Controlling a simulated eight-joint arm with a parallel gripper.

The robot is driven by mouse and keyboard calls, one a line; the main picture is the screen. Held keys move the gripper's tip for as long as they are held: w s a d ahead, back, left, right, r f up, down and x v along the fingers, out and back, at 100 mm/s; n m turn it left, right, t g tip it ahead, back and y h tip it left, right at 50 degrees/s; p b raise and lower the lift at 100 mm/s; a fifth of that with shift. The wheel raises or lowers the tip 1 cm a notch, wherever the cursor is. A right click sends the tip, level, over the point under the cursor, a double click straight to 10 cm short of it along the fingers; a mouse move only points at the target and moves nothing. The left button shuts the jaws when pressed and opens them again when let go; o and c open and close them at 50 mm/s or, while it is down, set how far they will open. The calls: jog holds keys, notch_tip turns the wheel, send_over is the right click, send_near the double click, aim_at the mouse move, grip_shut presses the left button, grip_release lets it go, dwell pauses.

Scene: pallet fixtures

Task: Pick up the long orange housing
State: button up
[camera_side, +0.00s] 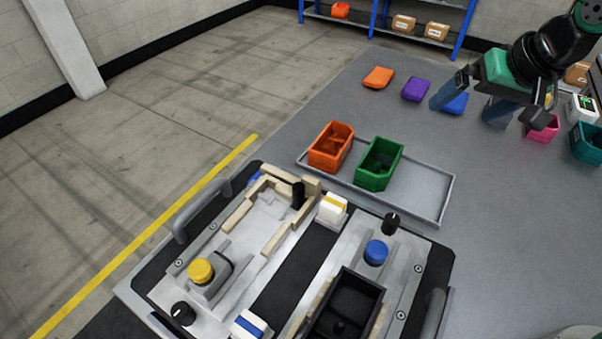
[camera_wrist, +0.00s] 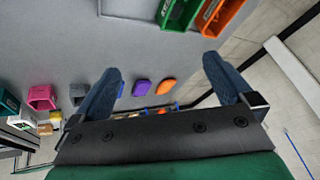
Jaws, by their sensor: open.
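The orange housing (camera_side: 331,147), an open-topped box with parts inside, stands on the shallow grey tray (camera_side: 436,205), left of a green housing (camera_side: 378,164). In the wrist view the orange housing (camera_wrist: 224,14) shows at the top edge, partly cut off, beside the green one (camera_wrist: 178,12). My gripper (camera_side: 468,108) is at the upper right in the side view, well away from the tray, with its blue fingers spread. In the wrist view the gripper (camera_wrist: 161,65) has only grey table showing between its fingertips.
Flat orange (camera_side: 378,77), purple (camera_side: 416,89) and blue (camera_side: 456,104) pieces lie on the table near my gripper. Pink (camera_side: 543,128) and teal (camera_side: 588,145) bins stand to the right. A fixture pallet (camera_side: 290,265) with clamps, knobs and a black housing (camera_side: 346,305) fills the front.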

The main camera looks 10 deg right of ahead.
jog(key=w+a+f+m+g, duration=0.2)
jog(key=w+a+m, duration=0.1)
jog(key=w+a, duration=0.3)
jog(key=m+g+y, duration=0.1)
jog(key=m, duration=0.2)
send_near(330, 151)
jog(key=shift+w+d+f, duration=0.35)
jog(key=shift+w+f, duration=0.25)
jog(key=shift+f, duration=0.05)
jog(key=shift+x, duration=2.9)
jog(key=shift+a, duration=0.15)
jog(key=c, duration=1.2)
jog(key=shift+r, duration=0.1)
